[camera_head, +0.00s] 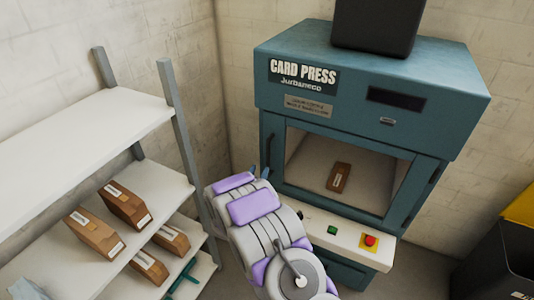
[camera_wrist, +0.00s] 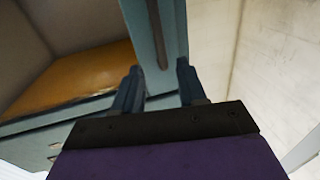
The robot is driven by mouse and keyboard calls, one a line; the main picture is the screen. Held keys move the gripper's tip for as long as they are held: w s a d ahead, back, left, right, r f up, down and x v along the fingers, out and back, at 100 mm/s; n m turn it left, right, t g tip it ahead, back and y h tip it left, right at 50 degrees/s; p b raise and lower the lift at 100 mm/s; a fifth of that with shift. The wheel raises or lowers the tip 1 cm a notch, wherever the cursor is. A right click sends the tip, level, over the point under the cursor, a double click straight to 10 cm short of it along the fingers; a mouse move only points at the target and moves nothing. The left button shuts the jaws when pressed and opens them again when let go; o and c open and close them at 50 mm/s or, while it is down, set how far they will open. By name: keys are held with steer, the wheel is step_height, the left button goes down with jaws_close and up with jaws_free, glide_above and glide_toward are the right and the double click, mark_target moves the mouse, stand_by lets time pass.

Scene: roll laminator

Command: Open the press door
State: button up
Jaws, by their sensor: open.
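The teal card press (camera_head: 460,110) stands against the back wall. Its front door (camera_head: 345,135) has a large window and looks shut, with a brown box (camera_head: 339,177) visible behind the window. A dark vertical handle (camera_head: 268,155) runs along the door's left side. My gripper (camera_head: 259,172) is at the lower end of that handle, partly hidden by my arm. In the wrist view, my gripper (camera_wrist: 158,88) is open, with its fingers to either side of the teal door frame (camera_wrist: 174,30) and a dark handle bar (camera_wrist: 157,35) ahead between them. I cannot tell whether they touch.
A shelf rack (camera_head: 170,110) with several brown boxes (camera_head: 125,205) stands at the left, close to my arm. A green button (camera_head: 332,230) and a red button (camera_head: 370,240) sit on the ledge below the door. A dark bin (camera_head: 500,255) stands at the right.

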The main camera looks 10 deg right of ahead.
mark_target(267, 153)
steer(key=b+x, duration=0.1)
steer(key=x, duration=1)
steer(key=shift+f, duration=0.2)
steer(key=shift+w+d+r, duration=0.15)
steer(key=shift+w+d, duration=0.15)
steer(key=shift+w, duration=0.35)
jaws_close()
